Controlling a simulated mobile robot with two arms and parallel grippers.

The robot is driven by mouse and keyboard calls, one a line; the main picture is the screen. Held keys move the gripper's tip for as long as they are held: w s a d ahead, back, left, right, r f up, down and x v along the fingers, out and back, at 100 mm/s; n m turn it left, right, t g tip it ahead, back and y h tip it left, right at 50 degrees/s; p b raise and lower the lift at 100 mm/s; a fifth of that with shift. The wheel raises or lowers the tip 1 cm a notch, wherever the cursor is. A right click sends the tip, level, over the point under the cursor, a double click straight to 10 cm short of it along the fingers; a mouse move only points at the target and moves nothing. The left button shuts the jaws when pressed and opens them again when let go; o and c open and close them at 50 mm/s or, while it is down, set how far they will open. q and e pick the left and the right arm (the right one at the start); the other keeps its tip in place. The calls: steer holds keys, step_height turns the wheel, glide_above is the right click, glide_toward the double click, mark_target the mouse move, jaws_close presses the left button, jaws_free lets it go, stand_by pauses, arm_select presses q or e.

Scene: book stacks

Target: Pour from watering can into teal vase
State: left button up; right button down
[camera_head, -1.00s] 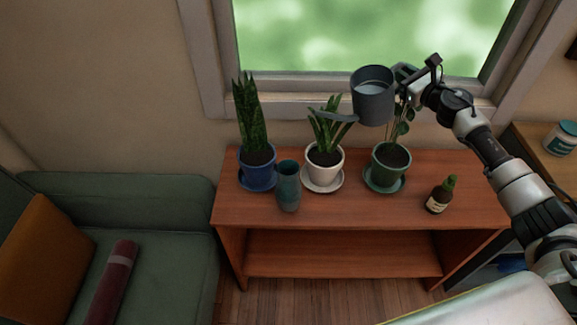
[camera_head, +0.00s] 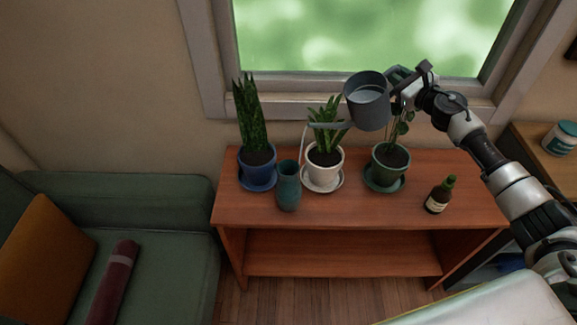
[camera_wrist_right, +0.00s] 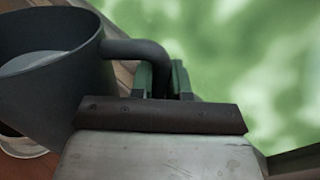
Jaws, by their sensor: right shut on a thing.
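The dark grey watering can (camera_head: 367,108) is held in the air above the shelf, tilted with its spout to the left. A thin pale stream (camera_head: 304,143) falls from the spout tip toward the teal vase (camera_head: 288,190), which stands upright at the shelf's front left. I cannot tell whether the stream enters its mouth. My right gripper (camera_head: 398,82) is shut on the can's handle. The right wrist view shows the can (camera_wrist_right: 50,75) with liquid inside and the handle between the fingers (camera_wrist_right: 160,80). My left gripper is out of view.
Three potted plants stand in a row on the wooden shelf (camera_head: 350,212): blue pot (camera_head: 257,172), white pot (camera_head: 322,172), green pot (camera_head: 388,170). A window is behind; a green sofa (camera_head: 170,250) is at left.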

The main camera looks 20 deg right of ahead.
mark_target(389, 75)
steer(key=shift+s+a+n, duration=0.15)
steer(key=shift+a+n, duration=0.25)
steer(key=shift+a, duration=0.2)
stand_by(1.1)
steer(key=shift+s+a+r+n+p, duration=0.25)
steer(key=shift+a+r+n+p, duration=0.5)
steer(key=shift+p, duration=0.8)
stand_by(4.7)
